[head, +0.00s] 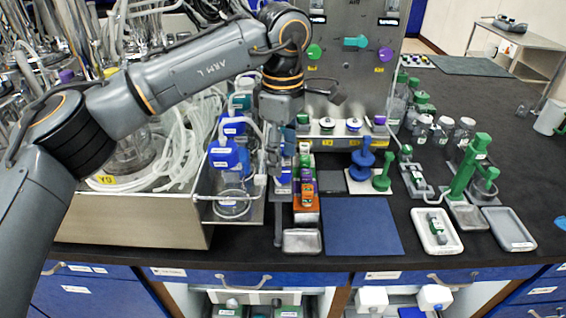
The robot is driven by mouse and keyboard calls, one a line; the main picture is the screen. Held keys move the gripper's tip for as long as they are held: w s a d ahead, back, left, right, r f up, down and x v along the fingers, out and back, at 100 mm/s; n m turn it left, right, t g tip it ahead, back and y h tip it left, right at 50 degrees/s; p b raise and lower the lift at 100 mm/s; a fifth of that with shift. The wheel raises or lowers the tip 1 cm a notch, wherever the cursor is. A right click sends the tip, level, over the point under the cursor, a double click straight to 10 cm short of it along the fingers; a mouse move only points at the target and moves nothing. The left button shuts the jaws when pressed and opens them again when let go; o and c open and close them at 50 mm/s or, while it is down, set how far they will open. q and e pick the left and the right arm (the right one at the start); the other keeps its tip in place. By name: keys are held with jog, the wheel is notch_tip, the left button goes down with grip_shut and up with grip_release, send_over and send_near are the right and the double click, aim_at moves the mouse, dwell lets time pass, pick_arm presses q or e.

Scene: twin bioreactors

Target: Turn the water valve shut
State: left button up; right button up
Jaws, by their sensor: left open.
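A steel panel (345,75) at the back carries a green knob (314,52), a teal handle (355,42) lying roughly sideways, and a purple knob (385,55). Their labels are too small to read, so I cannot tell which is the water valve. My left gripper (278,178) is open and points down, in front of and below the panel, left of the knobs. It is apart from all three knobs. Its fingers are small and partly lost against the bottles and tubing behind. My right gripper is not in view.
Blue-capped bottles and coiled white tubing (185,150) crowd the left. A blue mat (360,226) lies clear at the bench front. A green stand (468,168), trays (436,230) and jars (442,130) stand right. The black bench top beyond them is mostly free.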

pick_arm(q)
notch_tip(320, 180, up, 9)
dwell(0.5)
